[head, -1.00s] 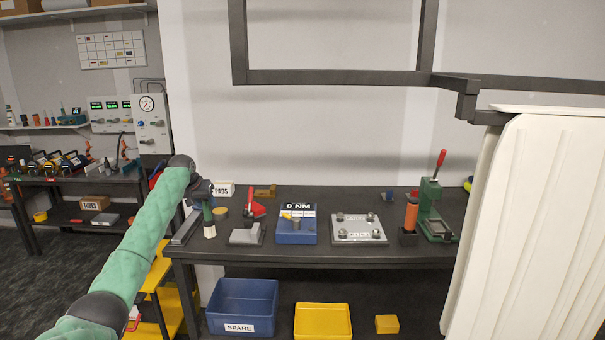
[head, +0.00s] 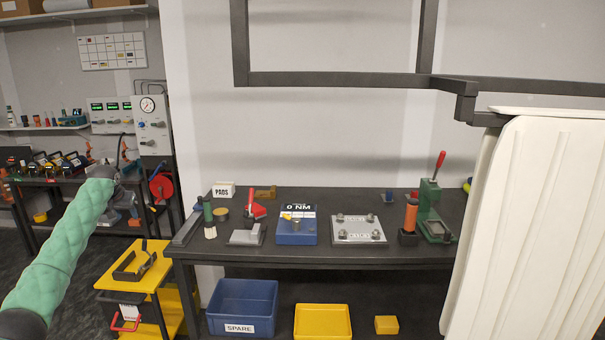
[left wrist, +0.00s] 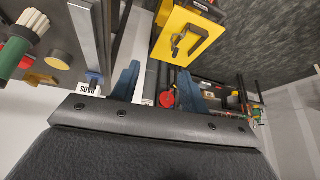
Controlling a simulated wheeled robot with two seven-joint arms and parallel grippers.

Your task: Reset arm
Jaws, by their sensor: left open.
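My left arm, in a green padded sleeve, comes in from the left in the head view. My left gripper (head: 127,205) is at its end, in the air left of the dark bench (head: 300,258) and above and behind the yellow cart (head: 116,275). In the left wrist view the two blue fingers of the left gripper (left wrist: 157,85) stand apart with nothing held between them. My right gripper is in neither view.
The bench holds a brush (head: 209,230), a PADS box (head: 223,190), a blue torque tester (head: 296,236), a bolted plate (head: 359,238) and a green press (head: 433,215). A white curtain (head: 530,220) hangs at right. A blue SPARE bin (head: 243,300) stands below.

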